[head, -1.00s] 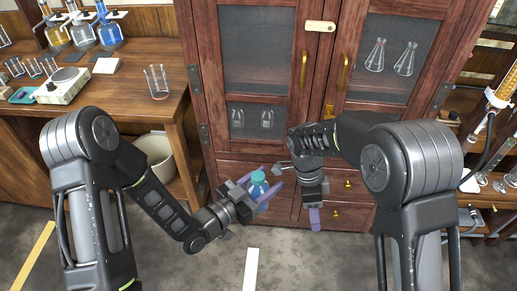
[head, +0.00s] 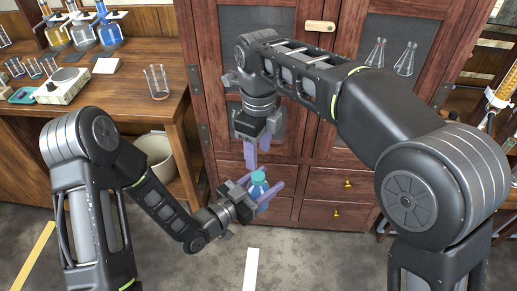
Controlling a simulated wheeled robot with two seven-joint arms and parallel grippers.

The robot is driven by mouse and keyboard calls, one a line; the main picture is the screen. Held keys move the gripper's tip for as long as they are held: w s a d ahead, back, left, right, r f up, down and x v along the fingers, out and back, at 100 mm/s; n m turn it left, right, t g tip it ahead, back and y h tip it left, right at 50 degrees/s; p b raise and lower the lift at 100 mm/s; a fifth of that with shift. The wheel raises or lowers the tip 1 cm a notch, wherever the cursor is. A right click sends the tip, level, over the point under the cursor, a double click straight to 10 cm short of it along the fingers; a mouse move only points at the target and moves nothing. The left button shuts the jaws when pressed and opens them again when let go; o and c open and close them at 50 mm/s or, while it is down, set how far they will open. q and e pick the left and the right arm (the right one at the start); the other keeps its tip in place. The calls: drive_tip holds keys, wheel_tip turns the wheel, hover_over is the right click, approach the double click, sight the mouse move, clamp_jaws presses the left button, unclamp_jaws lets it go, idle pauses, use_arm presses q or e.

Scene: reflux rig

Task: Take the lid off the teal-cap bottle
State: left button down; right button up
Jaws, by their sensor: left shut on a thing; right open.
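The teal-cap bottle (head: 257,189) is a small blue bottle, upright, held in front of the wooden cabinet's drawers. Its teal lid (head: 258,176) sits on top. My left gripper (head: 262,194) is shut on the bottle's body, with its purple fingers on either side of it. My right gripper (head: 263,158) is open above the bottle, fingers pointing down. Its fingers appear just above the lid; I cannot tell whether they touch it.
The wooden cabinet (head: 311,180) with glass doors stands close behind both grippers. A wooden bench (head: 125,108) on the left holds a beaker (head: 156,82) and a hot plate (head: 62,86). A white bin (head: 154,157) stands below it. The floor in front is open.

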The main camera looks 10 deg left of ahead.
sight(258, 176)
drive_tip(key=shift+f, duration=0.1)
drive_tip(key=shift+f, duration=3.95)
clamp_jaws()
